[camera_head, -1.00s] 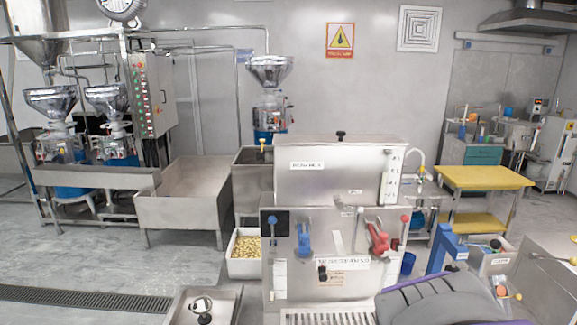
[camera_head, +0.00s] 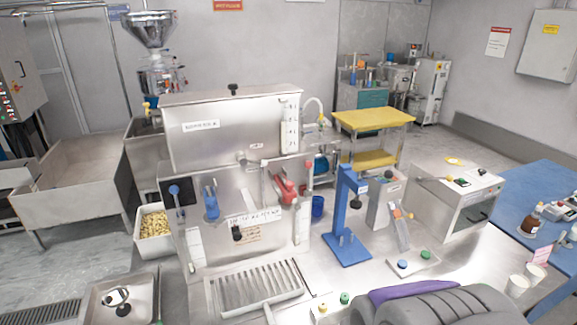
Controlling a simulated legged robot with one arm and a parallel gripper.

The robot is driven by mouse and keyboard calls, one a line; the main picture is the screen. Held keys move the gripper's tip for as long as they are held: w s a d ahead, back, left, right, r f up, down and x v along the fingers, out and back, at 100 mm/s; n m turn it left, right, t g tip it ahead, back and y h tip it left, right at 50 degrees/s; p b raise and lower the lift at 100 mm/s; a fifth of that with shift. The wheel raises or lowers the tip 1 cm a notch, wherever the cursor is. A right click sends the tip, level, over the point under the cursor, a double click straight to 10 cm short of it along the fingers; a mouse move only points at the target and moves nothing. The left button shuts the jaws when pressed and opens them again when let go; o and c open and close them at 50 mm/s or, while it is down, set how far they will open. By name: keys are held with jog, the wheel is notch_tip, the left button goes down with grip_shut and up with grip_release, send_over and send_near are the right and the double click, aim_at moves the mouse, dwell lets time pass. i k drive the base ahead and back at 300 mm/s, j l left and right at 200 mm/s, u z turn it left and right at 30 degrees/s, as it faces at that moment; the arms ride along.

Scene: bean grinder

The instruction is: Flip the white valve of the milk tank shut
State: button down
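The milk tank (camera_head: 232,135) is a steel box with a lid knob, a front label and a level gauge on its right. Its front panel (camera_head: 185,218) carries a blue valve (camera_head: 211,201) and a red valve (camera_head: 285,186). A pale lever (camera_head: 248,204) stands between them and looks like the white valve; its exact position is hard to tell. A black knob (camera_head: 237,233) sits below. My gripper is not in view; a grey and purple part of my own body shows at the bottom right.
A slatted drain tray (camera_head: 303,290) lies before the panel. A blue press stand (camera_head: 347,215) and a white box machine (camera_head: 458,209) stand to the right. A bin of beans (camera_head: 153,224) is at left. A blue table (camera_head: 545,198) is at far right.

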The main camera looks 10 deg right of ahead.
aim_at(256, 162)
jog(key=j+z, duration=0.25)
jog(key=z, duration=0.15)
jog(key=k+j+z, duration=0.2)
jog(key=z, duration=0.25)
jog(key=k+j+z, duration=0.1)
jog(key=z, duration=0.3)
jog(key=k+j, duration=0.15)
